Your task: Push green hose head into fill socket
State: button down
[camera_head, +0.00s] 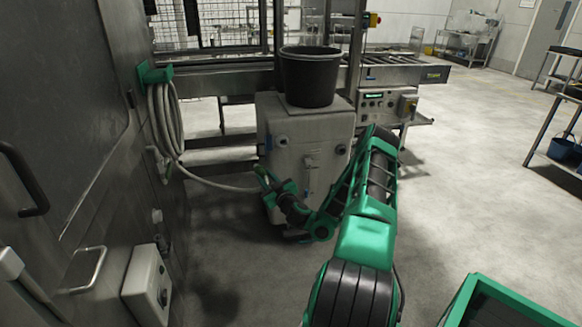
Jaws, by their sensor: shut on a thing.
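My gripper (268,184) is at the end of my green and black arm, low at the left front of the pale grey box-shaped unit. It is shut on the end of a grey hose (215,184), which runs in from the left. The green hose head in the jaws is small and hard to tell from my green gripper parts. The unit (325,128) has several dark round fittings on its faces, one at the upper left (283,140) and one at the right (341,149). I cannot tell which is the fill socket or whether the head touches it.
A black bucket (309,76) stands on top of the unit. The hose hangs in loops from a green wall holder (155,73) on the dark machine at left. A conveyor frame with a control panel (378,102) stands behind. A green crate (500,305) is at lower right; floor between is clear.

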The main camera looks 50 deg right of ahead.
jog(key=s+d+r+m+g+h, duration=0.25)
jog(key=d+h, duration=0.25)
jog(key=d, duration=0.8)
jog(key=x, duration=0.7)
jog(key=shift+w, duration=0.4)
jog(key=shift+w+n, duration=0.1)
jog(key=shift+n, duration=0.15)
jog(key=shift+d, duration=0.1)
dwell(0.3)
jog(key=shift+x, duration=0.8)
jog(key=shift+w+d, duration=0.15)
jog(key=shift+w, duration=0.25)
dwell(0.3)
dwell(0.5)
